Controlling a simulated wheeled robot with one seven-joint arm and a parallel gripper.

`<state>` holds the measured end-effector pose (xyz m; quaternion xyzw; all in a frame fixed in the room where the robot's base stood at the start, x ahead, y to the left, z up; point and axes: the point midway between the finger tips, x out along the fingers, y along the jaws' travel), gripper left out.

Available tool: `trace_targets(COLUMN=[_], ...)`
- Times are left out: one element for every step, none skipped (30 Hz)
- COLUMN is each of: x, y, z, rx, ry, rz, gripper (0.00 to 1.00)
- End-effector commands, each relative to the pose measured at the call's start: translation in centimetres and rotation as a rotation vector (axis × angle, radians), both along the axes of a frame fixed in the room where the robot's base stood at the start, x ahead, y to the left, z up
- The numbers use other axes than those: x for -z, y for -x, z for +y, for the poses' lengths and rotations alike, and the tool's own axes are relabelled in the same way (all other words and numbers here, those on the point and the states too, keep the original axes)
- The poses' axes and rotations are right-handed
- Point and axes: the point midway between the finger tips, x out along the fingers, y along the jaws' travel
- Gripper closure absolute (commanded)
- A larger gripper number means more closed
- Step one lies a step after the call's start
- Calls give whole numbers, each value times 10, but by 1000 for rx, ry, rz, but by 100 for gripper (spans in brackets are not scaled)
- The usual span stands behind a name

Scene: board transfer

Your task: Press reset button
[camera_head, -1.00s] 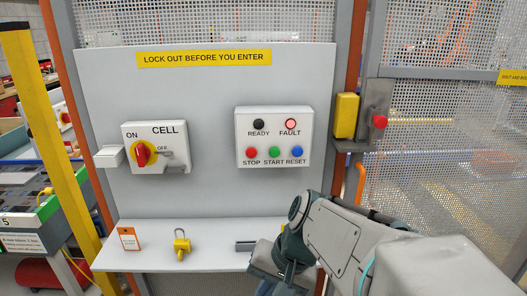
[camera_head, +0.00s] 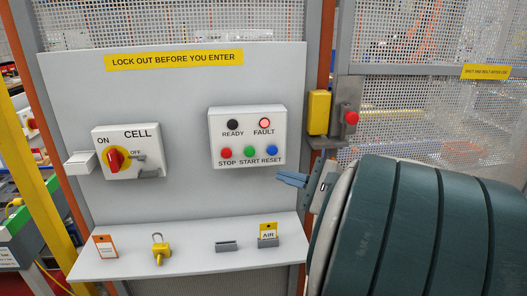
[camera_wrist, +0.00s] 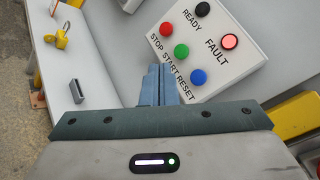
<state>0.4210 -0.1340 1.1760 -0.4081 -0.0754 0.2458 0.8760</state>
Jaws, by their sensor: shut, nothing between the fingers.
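The blue reset button (camera_head: 272,150) is at the lower right of the white control box (camera_head: 216,130), above its RESET label. It also shows in the wrist view (camera_wrist: 198,77). Green start (camera_head: 249,152) and red stop (camera_head: 225,153) buttons sit to its left. The red FAULT lamp (camera_head: 264,123) looks lit; the READY lamp (camera_head: 232,124) is dark. My gripper (camera_head: 279,177) is shut and empty, its blue fingers together, pointing at the panel just below the box's lower right. In the wrist view the fingertips (camera_wrist: 160,68) are left of the reset button, apart from it as far as I can tell.
A shelf (camera_head: 190,262) below holds a yellow padlock (camera_head: 161,250), an orange-edged tag (camera_head: 105,246), a small grey block (camera_head: 227,246) and an AIR tag (camera_head: 268,231). A rotary switch box (camera_head: 126,152) is at left. A yellow and grey gate latch (camera_head: 319,112) stands close at right.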

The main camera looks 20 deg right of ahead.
Motion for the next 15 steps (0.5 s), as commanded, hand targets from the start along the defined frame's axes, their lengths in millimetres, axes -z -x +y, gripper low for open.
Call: trace_targets(x=[0,0,0,0,0,0,0,0,0,0,0,0,0,0,-1], y=[0,0,0,-1,-2,-3,-5,-7,-11,-14,-17,-22,-26,-31,-37], z=[0,0,0,0,0,-1,-1,-2,-3,-4,-5,-6,-7,-9,-10], rx=[-1,-1,-1,-1,-1,-1,-2,-2,-2,-2,-3,-3,-3,-3,-3], ry=[0,0,0,1,1,1,1,0,0,1,1,0,0,0,0], rz=[1,1,1,1,1,1,2,3,3,2,1,3,3,3,2], gripper=[100,100,100,100,100,100,100,100,100,100,100,100,100,100,100])
